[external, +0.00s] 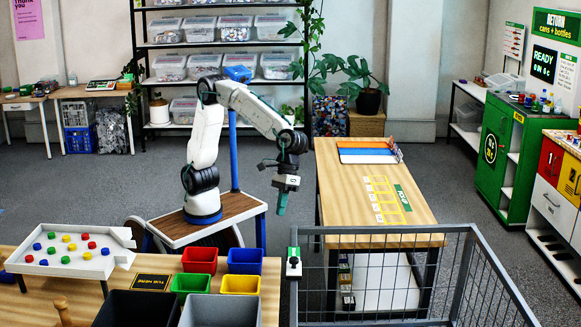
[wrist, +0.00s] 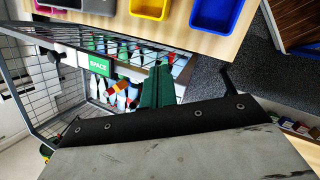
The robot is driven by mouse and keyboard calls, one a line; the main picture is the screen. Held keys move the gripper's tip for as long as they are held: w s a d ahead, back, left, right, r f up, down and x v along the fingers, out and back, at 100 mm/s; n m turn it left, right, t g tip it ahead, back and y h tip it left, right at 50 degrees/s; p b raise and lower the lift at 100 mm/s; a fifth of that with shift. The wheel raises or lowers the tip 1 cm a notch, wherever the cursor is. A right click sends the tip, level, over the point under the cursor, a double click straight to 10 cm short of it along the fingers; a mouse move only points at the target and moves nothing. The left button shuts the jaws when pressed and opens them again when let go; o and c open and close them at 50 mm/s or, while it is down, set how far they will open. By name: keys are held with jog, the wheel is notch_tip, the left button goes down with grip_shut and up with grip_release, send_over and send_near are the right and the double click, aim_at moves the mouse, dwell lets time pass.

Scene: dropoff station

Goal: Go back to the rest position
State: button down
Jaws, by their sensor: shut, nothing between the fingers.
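My arm rises from its wood-topped base (external: 220,212) and bends over to the right. My gripper (external: 281,207) hangs with its fingers pointing down, left of the wooden pickup table (external: 330,190) and apart from it. In the wrist view the green fingers (wrist: 157,88) are together, with nothing held between them. A large grey surface fills the lower part of that view. The fingertips are small in the external view.
A wire cage (external: 385,275) stands at the front right. The front table (external: 150,262) carries red, blue, green and yellow bins (external: 240,284) and a white tray (external: 70,252) of coloured caps. A green cabinet (external: 495,145) stands far right. Grey floor lies open behind my base.

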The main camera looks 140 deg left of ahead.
jog(key=s+a+f+m+y, duration=0.1)
jog(key=s+a+m, duration=0.2)
jog(key=s, duration=1.1)
jog(key=s+a+f+m+y, duration=0.1)
jog(key=s+m, duration=0.5)
jog(key=s, duration=0.7)
jog(key=s+a+f+m+y, duration=0.1)
jog(key=s+a+m, duration=0.3)
jog(key=s, duration=1)
jog(key=shift+s+a+f+m+y, duration=0.2)
jog(key=shift+s+a+m+y, duration=0.1)
jog(key=shift+a+y, duration=0.3)
